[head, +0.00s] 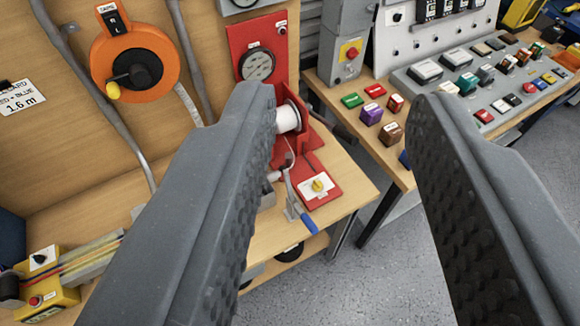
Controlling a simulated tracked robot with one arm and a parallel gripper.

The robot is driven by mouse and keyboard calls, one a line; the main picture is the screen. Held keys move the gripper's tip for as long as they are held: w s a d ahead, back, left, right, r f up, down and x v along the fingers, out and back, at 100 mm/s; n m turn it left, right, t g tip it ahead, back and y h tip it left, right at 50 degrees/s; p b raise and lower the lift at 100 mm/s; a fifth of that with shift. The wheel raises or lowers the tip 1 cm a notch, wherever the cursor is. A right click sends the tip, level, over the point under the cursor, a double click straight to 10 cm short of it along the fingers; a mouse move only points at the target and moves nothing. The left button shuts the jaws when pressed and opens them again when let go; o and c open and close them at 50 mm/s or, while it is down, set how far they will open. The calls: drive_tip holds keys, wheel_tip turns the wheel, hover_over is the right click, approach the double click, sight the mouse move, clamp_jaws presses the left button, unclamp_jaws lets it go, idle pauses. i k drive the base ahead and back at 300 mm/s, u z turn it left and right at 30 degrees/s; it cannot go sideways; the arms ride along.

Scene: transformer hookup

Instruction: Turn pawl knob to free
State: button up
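A small yellow knob (318,185) sits on a white label on the base of a red winch-like unit (322,166). It looks like the pawl knob, but the label is too small to read. A white spool (288,118) and a lever with a blue handle (308,224) are beside it. My gripper (345,100) is open, with one dark grey textured finger on each side of the view and nothing between them. The knob shows in the gap, beyond the fingers and nearer the left one. The left finger hides part of the red unit.
An orange reel (135,68) hangs on the wooden back panel. A red gauge panel (258,50) stands behind the winch. A second table at right holds colored blocks (372,115) and a grey tray (455,85). Grey floor (340,285) lies open between the fingers.

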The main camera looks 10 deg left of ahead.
sight(317, 186)
drive_tip(key=u, duration=2.3)
drive_tip(key=k, duration=1.15)
drive_tip(key=z, duration=1.8)
drive_tip(key=i, duration=1)
drive_tip(key=u, duration=0.05)
